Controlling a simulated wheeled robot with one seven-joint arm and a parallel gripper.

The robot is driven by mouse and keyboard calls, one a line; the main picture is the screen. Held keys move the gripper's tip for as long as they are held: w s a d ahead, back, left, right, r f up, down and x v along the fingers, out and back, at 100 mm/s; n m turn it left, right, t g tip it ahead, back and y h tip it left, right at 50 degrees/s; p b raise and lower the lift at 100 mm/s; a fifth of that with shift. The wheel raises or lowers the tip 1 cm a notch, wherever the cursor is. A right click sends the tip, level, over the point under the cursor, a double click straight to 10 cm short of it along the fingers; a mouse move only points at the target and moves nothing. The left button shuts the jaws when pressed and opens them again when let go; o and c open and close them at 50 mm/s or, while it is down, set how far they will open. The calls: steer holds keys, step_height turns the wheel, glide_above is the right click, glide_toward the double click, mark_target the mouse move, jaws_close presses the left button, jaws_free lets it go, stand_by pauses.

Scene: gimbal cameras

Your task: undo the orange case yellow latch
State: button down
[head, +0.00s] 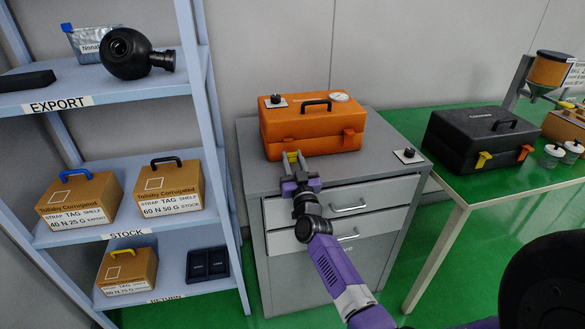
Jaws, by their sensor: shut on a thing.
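The orange case (312,130) stands closed on top of a grey drawer cabinet, with a black handle on its lid. Its yellow latch (292,156) shows at the lower left of its front face. My gripper (292,163) reaches up to the case front from below, with its fingers at the yellow latch and shut on it. The fingers partly cover the latch, so its exact angle is hard to see. An orange latch (348,138) sits at the right of the same front face.
The grey cabinet (388,172) has a small plate with a black knob (408,153) on its top right. A black case (475,140) with yellow and orange latches lies on the green table at right. Shelves with cardboard boxes (172,186) stand at left.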

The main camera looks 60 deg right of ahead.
steer(key=shift+s+d, duration=0.15)
stand_by(0.3)
steer(key=c, duration=1.2)
jaws_free()
steer(key=shift+o, duration=0.2)
steer(key=shift+s+a+f+b, duration=0.1)
steer(key=shift+a+f+b, duration=0.1)
steer(key=shift+a+b, duration=0.15)
steer(key=b+v, duration=0.1)
steer(key=v, duration=0.4)
steer(key=shift+s+a+f, duration=0.2)
steer(key=shift+s, duration=0.15)
steer(key=shift+s+a, duration=0.4)
steer(key=shift+a, duration=0.1)
